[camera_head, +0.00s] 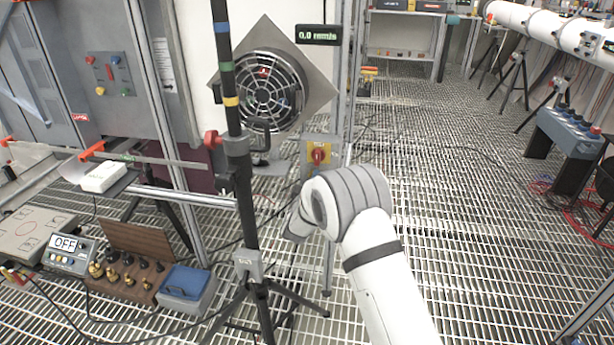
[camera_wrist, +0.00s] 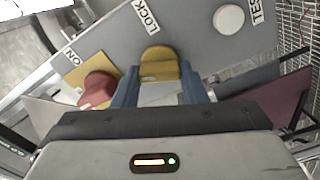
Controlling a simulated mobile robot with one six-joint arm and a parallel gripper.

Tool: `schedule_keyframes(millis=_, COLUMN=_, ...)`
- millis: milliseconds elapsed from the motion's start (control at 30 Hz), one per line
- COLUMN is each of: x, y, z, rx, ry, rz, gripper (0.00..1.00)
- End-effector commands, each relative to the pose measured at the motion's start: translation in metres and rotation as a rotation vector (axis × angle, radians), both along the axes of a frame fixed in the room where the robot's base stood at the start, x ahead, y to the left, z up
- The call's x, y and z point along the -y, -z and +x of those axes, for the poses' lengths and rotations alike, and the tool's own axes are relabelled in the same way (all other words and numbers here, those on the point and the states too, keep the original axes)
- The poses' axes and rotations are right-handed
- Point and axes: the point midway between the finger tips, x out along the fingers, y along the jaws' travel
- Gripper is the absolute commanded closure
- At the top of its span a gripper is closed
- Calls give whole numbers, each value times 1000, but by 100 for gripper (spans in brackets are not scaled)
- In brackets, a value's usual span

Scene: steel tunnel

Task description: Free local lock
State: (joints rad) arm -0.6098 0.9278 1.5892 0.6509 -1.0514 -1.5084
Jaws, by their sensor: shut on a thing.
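The local lock is a yellow rounded knob (camera_wrist: 158,64) below the word LOCK on a grey panel (camera_wrist: 185,25) in the wrist view. My gripper (camera_wrist: 158,84) has its blue fingers on both sides of this knob and is shut on it. A red knob (camera_wrist: 97,88) on a yellow plate is to the left, near the label ON. A white round button (camera_wrist: 228,19) is to the right, beside the label TEST. In the head view the red switch on its yellow plate (camera_head: 318,154) shows, but my arm hides my gripper and the lock knob.
A black tripod pole (camera_head: 240,170) with coloured bands stands left of my arm. A round fan (camera_head: 262,90) on a diamond-shaped plate is behind it. A board with several brass weights (camera_head: 125,265) and a blue-lidded box (camera_head: 187,288) are at lower left. The grated floor at right is mostly clear.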

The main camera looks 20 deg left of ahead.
Motion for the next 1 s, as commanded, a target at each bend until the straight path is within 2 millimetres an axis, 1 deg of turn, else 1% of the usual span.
schedule_keyframes(millis=200, x=-2, y=1, z=-2, rx=5, ry=-3, rz=-186, gripper=85)
schedule_keyframes(millis=500, x=-2, y=3, z=-2, rx=16, ry=-4, rz=-363, gripper=85)
schedule_keyframes(millis=700, x=-2, y=4, z=-2, rx=18, ry=-6, rz=-422, gripper=85)
schedule_keyframes(millis=1000, x=-3, y=5, z=-2, rx=20, ry=-6, rz=-444, gripper=85)
